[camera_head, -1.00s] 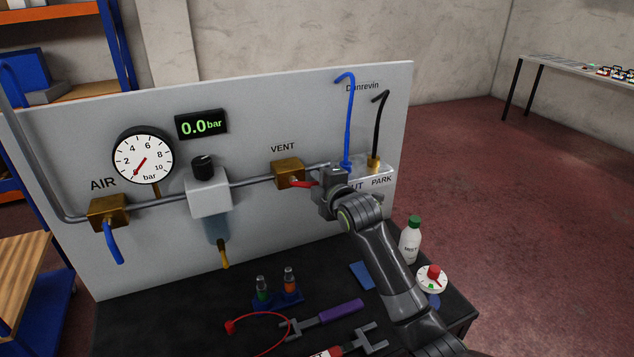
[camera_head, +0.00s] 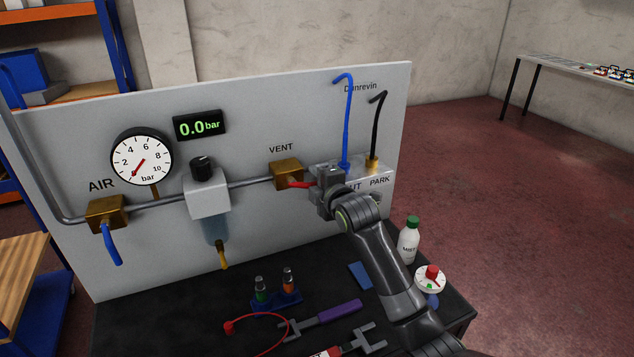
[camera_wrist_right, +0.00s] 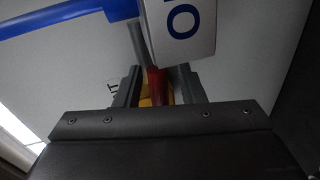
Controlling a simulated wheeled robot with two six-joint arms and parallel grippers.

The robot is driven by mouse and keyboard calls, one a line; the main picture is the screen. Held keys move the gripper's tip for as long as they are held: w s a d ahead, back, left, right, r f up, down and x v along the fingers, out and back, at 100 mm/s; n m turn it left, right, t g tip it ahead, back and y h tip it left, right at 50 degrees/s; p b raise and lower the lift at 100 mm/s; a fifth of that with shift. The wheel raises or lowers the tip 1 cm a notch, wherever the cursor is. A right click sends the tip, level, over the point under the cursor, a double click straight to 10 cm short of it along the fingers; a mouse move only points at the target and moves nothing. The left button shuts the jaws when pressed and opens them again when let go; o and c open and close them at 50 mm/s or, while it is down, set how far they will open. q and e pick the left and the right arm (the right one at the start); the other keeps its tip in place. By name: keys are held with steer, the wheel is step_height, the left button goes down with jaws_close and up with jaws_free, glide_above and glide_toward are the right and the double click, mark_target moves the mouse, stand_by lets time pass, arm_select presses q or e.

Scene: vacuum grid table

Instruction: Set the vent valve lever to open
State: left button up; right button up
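The vent valve is a brass block (camera_head: 286,174) on the grey panel, under the word VENT. Its red lever (camera_head: 300,185) points right, roughly along the pipe. My right gripper (camera_head: 325,186) is at the lever's free end, just right of the valve, and hides part of that end. In the right wrist view the red lever (camera_wrist_right: 155,84) lies between the two fingers (camera_wrist_right: 156,86), with visible gaps on both sides. The fingers are apart. My left gripper is not in view.
The AIR valve (camera_head: 106,213) has a blue lever hanging down.

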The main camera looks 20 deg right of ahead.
steer(key=s+r+b, duration=0.2)
steer(key=s+r, duration=0.1)
steer(key=s, duration=1.4)
steer(key=shift+d+r+b, duration=0.15)
steer(key=shift+d+b, duration=0.2)
steer(key=shift+d, duration=0.05)
